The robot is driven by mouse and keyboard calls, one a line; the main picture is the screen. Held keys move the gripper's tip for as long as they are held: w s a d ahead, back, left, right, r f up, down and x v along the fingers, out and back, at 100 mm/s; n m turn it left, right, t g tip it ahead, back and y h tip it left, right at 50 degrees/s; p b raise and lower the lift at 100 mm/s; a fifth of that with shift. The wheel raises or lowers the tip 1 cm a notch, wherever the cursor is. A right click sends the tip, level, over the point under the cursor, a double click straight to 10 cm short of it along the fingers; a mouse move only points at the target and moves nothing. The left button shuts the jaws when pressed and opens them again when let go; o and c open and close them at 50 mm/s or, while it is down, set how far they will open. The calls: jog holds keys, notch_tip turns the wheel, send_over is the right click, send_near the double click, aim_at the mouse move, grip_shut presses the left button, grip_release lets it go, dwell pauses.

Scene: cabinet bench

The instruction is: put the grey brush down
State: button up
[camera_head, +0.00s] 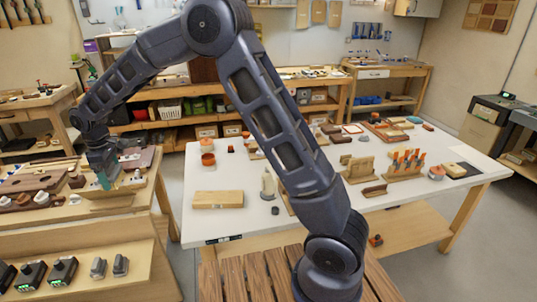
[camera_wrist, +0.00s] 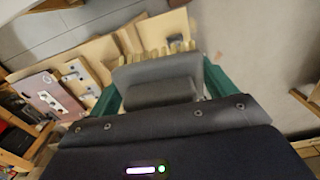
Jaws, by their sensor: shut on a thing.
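My gripper (camera_head: 104,179) hangs at the left, over the wooden bench (camera_head: 150,190). In the wrist view its two green fingers (camera_wrist: 163,88) are closed on either side of the grey brush (camera_wrist: 155,73). The brush has a wide grey body, and a row of tan bristle tufts shows along its far edge. In the head view the brush is too small and too covered by my gripper to make out. I cannot tell how far it is above the bench top.
A reddish-brown plate with fittings (camera_wrist: 53,90) lies on the left bench. A lower shelf in front holds several small devices (camera_head: 64,270). A white table (camera_head: 225,172) with a wooden block (camera_head: 217,199) and many tools stands to the right, across a floor gap.

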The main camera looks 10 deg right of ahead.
jog(key=w+d+m, duration=0.4)
jog(key=w+d, duration=1.3)
jog(key=w, duration=0.4)
jog(key=w+d+m, duration=0.3)
jog(key=w+d, duration=0.4)
jog(key=d, duration=0.5)
jog(key=w+d+m, duration=0.2)
jog(key=w+d, duration=0.6)
jog(key=d, duration=0.5)
jog(key=w+d+m, duration=0.2)
jog(key=d, duration=1.3)
jog(key=w+d+m, duration=0.2)
jog(key=d+m, duration=0.1)
jog(key=d, duration=1.1)
jog(key=s+d+m, duration=0.2)
jog(key=s+d, duration=0.1)
jog(key=d, duration=1)
jog(key=s+d+m, duration=0.1)
jog(key=s+d, duration=0.2)
jog(key=d, duration=0.9)
jog(key=f, duration=2.5)
jog(key=shift+w+d, duration=0.1)
jog(key=shift+w, duration=0.1)
